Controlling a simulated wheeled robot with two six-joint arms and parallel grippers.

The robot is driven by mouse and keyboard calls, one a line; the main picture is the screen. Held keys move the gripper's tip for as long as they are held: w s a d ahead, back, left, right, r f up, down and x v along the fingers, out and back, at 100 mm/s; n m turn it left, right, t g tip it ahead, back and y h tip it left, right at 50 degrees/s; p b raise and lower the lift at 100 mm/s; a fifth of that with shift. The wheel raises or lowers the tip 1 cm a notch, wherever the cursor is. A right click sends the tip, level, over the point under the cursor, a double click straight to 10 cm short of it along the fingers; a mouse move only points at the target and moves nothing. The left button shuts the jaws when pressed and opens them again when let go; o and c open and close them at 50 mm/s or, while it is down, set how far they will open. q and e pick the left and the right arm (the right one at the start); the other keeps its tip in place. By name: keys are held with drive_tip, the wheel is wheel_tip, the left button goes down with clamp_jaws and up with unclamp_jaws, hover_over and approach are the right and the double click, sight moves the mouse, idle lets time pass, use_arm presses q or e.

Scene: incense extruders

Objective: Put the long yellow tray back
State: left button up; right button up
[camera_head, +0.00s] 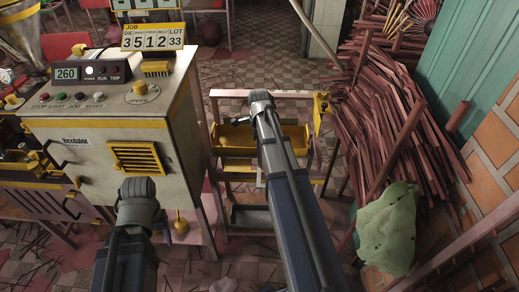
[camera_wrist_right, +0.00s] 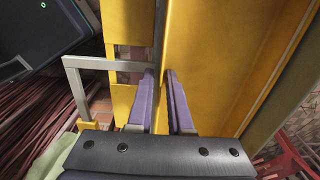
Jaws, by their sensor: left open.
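The long yellow tray (camera_head: 293,136) is at the upper level of a rack (camera_head: 228,95) in the head view, partly hidden behind my right arm. Its yellow wall (camera_wrist_right: 215,60) fills much of the right wrist view. My right gripper (camera_head: 238,121) is at the tray's left part; in its wrist view the two purple fingers (camera_wrist_right: 166,98) lie on either side of a thin upright edge of the tray and appear closed on it. My left gripper (camera_head: 142,200) is low in front of the machine, apart from the tray; it is open, its fingertips mostly hidden.
A cream machine (camera_head: 100,150) with yellow trim and a number sign (camera_head: 153,36) stands left of the rack. Another tray (camera_head: 252,217) sits low in the rack. Piled reddish sticks (camera_head: 385,110) and a green sack (camera_head: 388,228) crowd the right side.

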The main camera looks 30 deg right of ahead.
drive_tip(key=shift+o, duration=0.8)
wheel_tip(320, 180, up, 12)
drive_tip(key=p, duration=1.2)
drive_tip(key=shift+r, duration=0.15)
drive_tip(key=shift+a, duration=0.1)
drive_tip(key=s+a+n, duration=0.5)
drive_tip(key=a+n, duration=0.4)
drive_tip(key=a, duration=0.1)
drive_tip(key=s+a+n, duration=0.6)
drive_tip(key=a+n, duration=0.3)
drive_tip(key=a, duration=0.1)
drive_tip(key=s+a+n+h, duration=0.1)
drive_tip(key=s+a+n, duration=0.4)
drive_tip(key=a+n, duration=0.5)
drive_tip(key=shift+s+a, duration=0.15)
drive_tip(key=shift+s, duration=0.15)
